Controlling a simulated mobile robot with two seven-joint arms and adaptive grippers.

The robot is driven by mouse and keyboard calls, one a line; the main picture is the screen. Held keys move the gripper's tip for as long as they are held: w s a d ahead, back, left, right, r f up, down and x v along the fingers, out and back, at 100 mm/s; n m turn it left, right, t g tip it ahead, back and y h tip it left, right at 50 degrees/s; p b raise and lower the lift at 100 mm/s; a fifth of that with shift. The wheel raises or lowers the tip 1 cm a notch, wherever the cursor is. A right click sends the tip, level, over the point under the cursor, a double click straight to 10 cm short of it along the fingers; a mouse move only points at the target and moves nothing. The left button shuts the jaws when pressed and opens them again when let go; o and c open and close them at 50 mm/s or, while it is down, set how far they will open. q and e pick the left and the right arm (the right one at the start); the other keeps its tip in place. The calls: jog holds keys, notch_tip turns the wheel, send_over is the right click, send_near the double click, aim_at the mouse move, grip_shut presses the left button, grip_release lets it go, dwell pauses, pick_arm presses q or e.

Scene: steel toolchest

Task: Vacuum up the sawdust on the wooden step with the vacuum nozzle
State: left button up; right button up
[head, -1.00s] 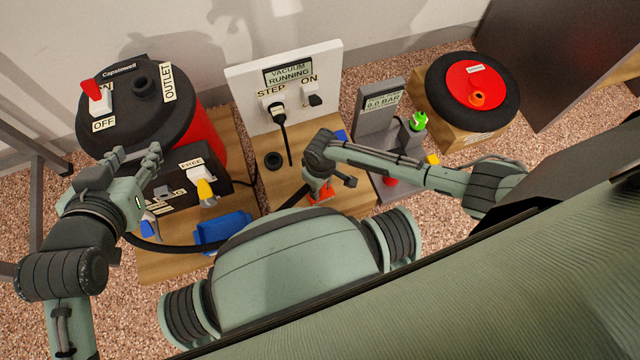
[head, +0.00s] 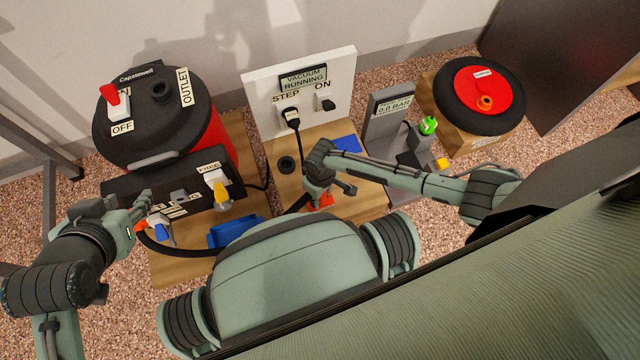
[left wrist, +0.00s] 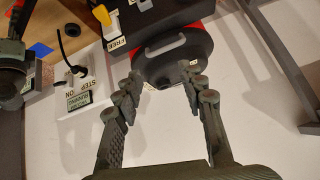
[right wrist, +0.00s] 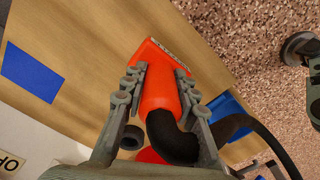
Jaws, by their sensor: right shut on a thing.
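The orange vacuum nozzle (right wrist: 160,88) is in my right gripper (right wrist: 162,82), which is shut around its neck. In the head view my right gripper (head: 318,180) holds the nozzle (head: 321,199) low over the wooden step (head: 352,207); the arm partly hides it. In the right wrist view the nozzle's wide mouth is over or on the wood; contact cannot be told. I cannot make out any sawdust. The display panel (head: 303,78) reads "VACUUM RUNNING".
The red and black vacuum (head: 150,115) stands at the back left, its red switch (head: 112,95) towards ON. A black hose (head: 165,246) runs past a blue block (head: 233,231). A grey gauge stand (head: 388,115) and a round tank (head: 478,95) stand on the right.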

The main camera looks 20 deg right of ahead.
jog(key=shift+a, duration=0.25)
jog(key=shift+d+p, duration=0.1)
jog(key=shift+p, duration=0.25)
jog(key=shift+r, duration=0.85)
jog(key=shift+r+p, duration=0.75)
jog(key=shift+p, duration=0.3)
pick_arm(q)
jog(key=s+a+f+n+g+y, duration=0.1)
jog(key=s+a+f+g+y, duration=0.1)
jog(key=s+a+f+g, duration=0.45)
pick_arm(e)
jog(key=shift+r, duration=0.15)
jog(key=shift+r+p, duration=1)
jog(key=shift+p, duration=0.3)
jog(key=shift+r+p, duration=0.8)
jog(key=shift+p, duration=0.05)
jog(key=shift+r+p, duration=0.5)
pick_arm(q)
notch_tip(320, 180, down, 11)
jog(key=a+t, duration=0.1)
jog(key=shift+s+h, duration=0.2)
jog(key=shift+h, duration=0.2)
